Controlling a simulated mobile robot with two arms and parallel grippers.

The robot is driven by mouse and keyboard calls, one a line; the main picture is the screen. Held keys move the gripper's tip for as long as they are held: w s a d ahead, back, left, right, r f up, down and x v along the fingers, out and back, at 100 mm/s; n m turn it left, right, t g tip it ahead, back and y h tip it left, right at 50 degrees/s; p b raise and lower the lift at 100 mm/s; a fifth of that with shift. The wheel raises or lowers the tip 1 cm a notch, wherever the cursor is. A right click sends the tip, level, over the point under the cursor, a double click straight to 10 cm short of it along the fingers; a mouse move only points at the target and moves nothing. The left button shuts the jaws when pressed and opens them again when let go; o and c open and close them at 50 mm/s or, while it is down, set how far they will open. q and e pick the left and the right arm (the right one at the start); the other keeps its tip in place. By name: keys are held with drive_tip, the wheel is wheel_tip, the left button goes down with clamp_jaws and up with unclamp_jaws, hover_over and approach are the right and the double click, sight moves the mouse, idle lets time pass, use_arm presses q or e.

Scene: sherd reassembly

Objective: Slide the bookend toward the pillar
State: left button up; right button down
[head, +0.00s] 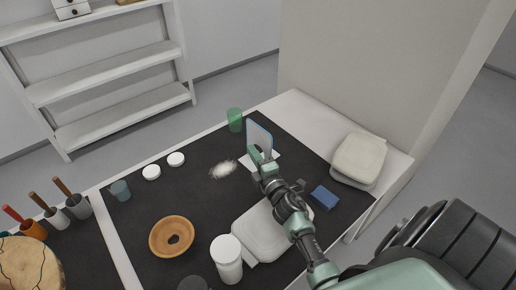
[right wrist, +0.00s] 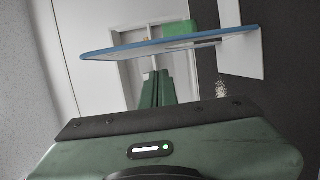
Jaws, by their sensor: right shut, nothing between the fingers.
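The bookend (head: 262,136) is an upright pale panel with a blue edge on a white base, standing on the black mat toward the back of the table. In the right wrist view its panel (right wrist: 150,46) shows edge-on beyond my fingers. The pillar (head: 385,65) is the big pale block behind the table at the upper right. My right gripper (head: 255,154) is shut and empty, at the near side of the bookend. Its green fingers (right wrist: 155,88) point at the panel; I cannot tell whether they touch it. My left gripper is out of view.
A green cup (head: 235,120) stands left of the bookend, with a white powdery patch (head: 222,169) nearby.

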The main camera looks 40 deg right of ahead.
drive_tip(key=shift+d+r, duration=0.1)
drive_tip(key=shift+d, duration=0.9)
drive_tip(key=shift+w+d, duration=0.1)
drive_tip(key=shift+d, duration=0.25)
drive_tip(key=d+b, duration=0.1)
drive_tip(key=d, duration=0.4)
drive_tip(key=d+b, duration=0.1)
drive_tip(key=d, duration=0.3)
drive_tip(key=w+d+b, duration=0.1)
drive_tip(key=d, duration=0.4)
drive_tip(key=shift+d, duration=0.7)
drive_tip(key=shift+w+a, duration=0.1)
